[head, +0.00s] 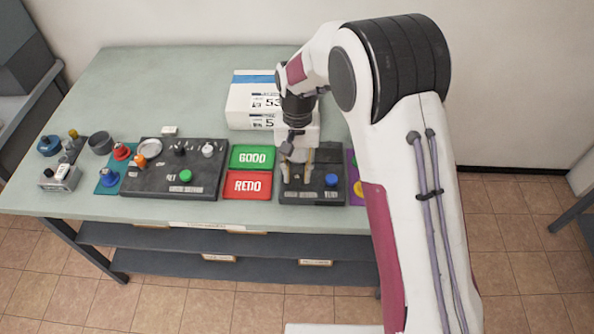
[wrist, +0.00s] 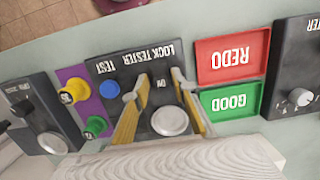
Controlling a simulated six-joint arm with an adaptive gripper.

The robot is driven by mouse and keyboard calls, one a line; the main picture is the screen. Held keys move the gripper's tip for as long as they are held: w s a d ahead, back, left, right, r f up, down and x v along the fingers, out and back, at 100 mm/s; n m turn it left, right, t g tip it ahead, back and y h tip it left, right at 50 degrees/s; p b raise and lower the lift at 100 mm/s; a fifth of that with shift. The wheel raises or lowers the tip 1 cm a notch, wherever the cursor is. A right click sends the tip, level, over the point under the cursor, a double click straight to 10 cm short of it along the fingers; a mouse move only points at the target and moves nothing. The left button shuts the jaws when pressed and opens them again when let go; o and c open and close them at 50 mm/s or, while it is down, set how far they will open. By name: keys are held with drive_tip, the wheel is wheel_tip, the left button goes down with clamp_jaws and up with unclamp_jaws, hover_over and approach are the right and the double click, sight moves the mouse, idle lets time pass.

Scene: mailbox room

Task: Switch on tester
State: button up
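The lock tester is a dark box (head: 312,196) near the table's front edge, right of the green and red trays. In the wrist view its panel (wrist: 128,68) shows the words LOCK TESTER, TEST and ON. A blue button (wrist: 109,89) sits by TEST; it also shows in the head view (head: 331,180). A round silver part (wrist: 170,121) lies below the ON label, seen between my fingers. My gripper (head: 297,174) is open over the tester's left part, fingers pointing down; its fingertips (wrist: 161,72) are apart with nothing held. I cannot make out a switch lever or its position.
The green GOOD tray (wrist: 231,101) and red REDO tray (wrist: 232,57) adjoin the tester. A purple plate (wrist: 84,84) with yellow and green knobs is on its other side. A white labelled box (head: 250,97) stands behind. A dark board (head: 174,178) holds several parts.

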sight(300, 187)
drive_tip(key=shift+s+r+t, duration=0.1)
drive_tip(key=shift+s+t, duration=0.1)
drive_tip(key=shift+t, duration=0.4)
idle(0.6)
drive_tip(key=shift+n, duration=0.6)
drive_tip(key=r, duration=0.2)
drive_tip(key=s+r, duration=0.1)
drive_tip(key=r, duration=0.1)
drive_tip(key=s+r, duration=0.1)
drive_tip(key=r, duration=0.1)
drive_tip(key=shift+d+r, duration=0.2)
drive_tip(key=shift+d, duration=0.2)
drive_tip(key=s+d+r+t, duration=0.2)
drive_tip(key=s+d+r, duration=1)
drive_tip(key=s, duration=0.5)
drive_tip(key=shift+d+r+n, duration=0.3)
drive_tip(key=shift+d+r, duration=0.1)
drive_tip(key=shift+d, duration=0.3)
idle(0.6)
